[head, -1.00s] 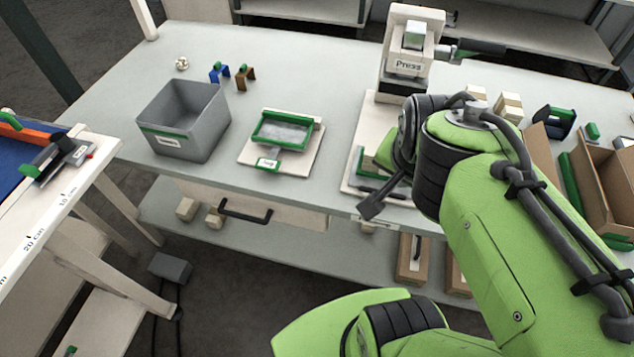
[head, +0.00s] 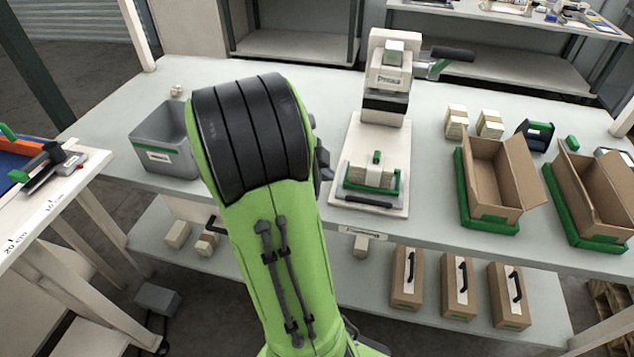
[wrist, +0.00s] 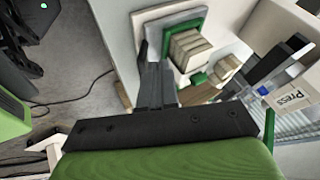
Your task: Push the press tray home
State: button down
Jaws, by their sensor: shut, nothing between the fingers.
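The press (head: 388,75) stands upright at the back of its pale base plate (head: 358,135) on the bench. The press tray (head: 396,182) is a green-edged frame at the front of that plate, apart from the press column, with a pale stack (head: 370,176) in it. The press also shows at the right of the wrist view (wrist: 292,92), with a pale stack (wrist: 190,48) beside green parts near the middle. My gripper (wrist: 153,65) is shut and empty, its dark fingers just left of that stack; I cannot tell whether they touch anything. In the head view my arm hides it.
A grey bin (head: 165,140) stands left of my arm. Open cartons (head: 497,180) on green stands (head: 490,222) and pale blocks (head: 457,122) are to the right of the press. More cartons (head: 458,285) stand on the lower shelf. Bench between bin and press is mostly hidden.

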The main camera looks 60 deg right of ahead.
aim_at(349, 189)
jog(key=b+x, duration=0.1)
jog(key=x, duration=0.8)
jog(key=shift+s+d+f+b, duration=0.15)
jog(key=shift+b, duration=0.2)
jog(key=shift+d, duration=0.1)
